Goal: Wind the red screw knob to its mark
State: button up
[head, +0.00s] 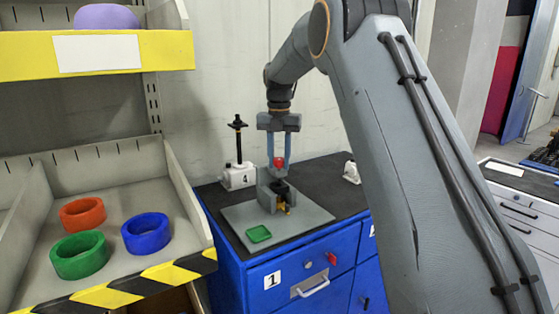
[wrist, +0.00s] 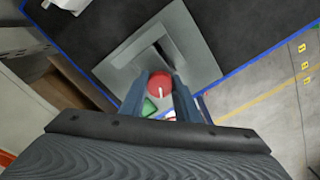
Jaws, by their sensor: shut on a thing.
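The red screw knob (head: 279,162) sits above a grey fixture (head: 266,196) on a grey plate (head: 318,214) on the blue cabinet's dark top. In the wrist view the red knob (wrist: 160,84) is round with a white line on its top. My gripper (head: 279,160) points straight down and is shut on the knob, one finger on each side. It also shows in the wrist view (wrist: 160,88). The mark for the knob cannot be made out in either view.
A white jack numbered 4 (head: 238,178) with a black screw stands behind left. Another white object (head: 351,172) is at right. A shelf bin at left holds orange (head: 82,213), green (head: 79,255) and blue rings (head: 146,233).

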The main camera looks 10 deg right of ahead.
jog(key=shift+s+f+n, duration=0.1)
jog(key=shift+f+n, duration=0.2)
jog(key=shift+n, duration=0.6)
jog(key=o, duration=1)
jog(key=shift+o, duration=0.3)
jog(key=shift+r, duration=0.15)
jog(key=shift+w+r, duration=0.2)
jog(key=shift+r, duration=0.35)
notch_tip(320, 180, up, 7)
jog(key=b, duration=0.2)
jog(key=shift+f+b, duration=0.15)
jog(key=shift+b, duration=0.25)
